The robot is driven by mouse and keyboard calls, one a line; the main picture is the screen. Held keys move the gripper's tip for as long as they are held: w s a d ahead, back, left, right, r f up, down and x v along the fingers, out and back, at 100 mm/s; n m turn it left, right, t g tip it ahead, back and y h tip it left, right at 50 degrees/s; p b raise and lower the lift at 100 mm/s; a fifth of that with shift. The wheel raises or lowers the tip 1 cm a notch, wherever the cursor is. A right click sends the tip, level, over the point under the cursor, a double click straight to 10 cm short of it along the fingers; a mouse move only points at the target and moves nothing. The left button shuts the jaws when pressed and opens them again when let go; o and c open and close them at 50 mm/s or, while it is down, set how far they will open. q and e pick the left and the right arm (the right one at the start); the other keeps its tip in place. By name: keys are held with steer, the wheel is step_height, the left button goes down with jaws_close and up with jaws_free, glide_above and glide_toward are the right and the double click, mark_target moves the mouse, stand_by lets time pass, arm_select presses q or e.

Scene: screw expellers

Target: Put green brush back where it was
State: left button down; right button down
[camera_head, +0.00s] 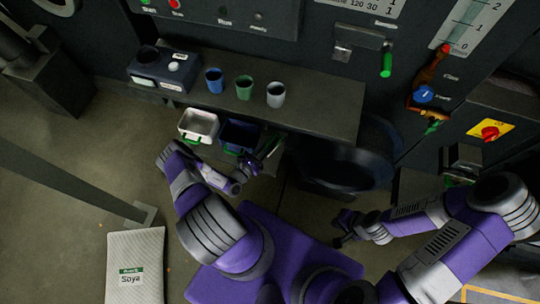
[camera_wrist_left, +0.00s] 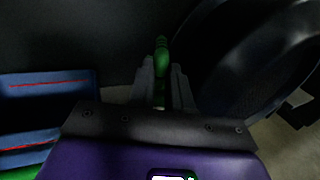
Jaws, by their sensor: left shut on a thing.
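My left gripper (camera_head: 268,152) is in front of the shelf, just right of the blue bin, in the head view. In the left wrist view its fingers (camera_wrist_left: 161,90) are shut on the green brush (camera_wrist_left: 161,56). The rounded green end stands out beyond the fingertips, and a green strip shows between them. The rest of the brush is hidden by the gripper. In the head view the brush is too small and dark to make out clearly. My right gripper (camera_head: 343,230) is low over the floor, right of my base; its jaws are too dark to judge.
A white bin (camera_head: 198,122) and a blue bin (camera_head: 240,134), both with green handles, hang at the shelf (camera_head: 318,112). Blue (camera_head: 214,80), green (camera_head: 244,87) and grey (camera_head: 275,94) cups stand on it. A large dark round opening (camera_head: 345,168) is to the right. A Soya sack (camera_head: 134,265) lies left.

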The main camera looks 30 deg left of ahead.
arm_select(q)
step_height(320, 180, down, 9)
steer(key=b, duration=0.4)
steer(key=shift+r, duration=0.35)
steer(key=c, duration=1.1)
jaws_free()
steer(key=shift+o, duration=0.2)
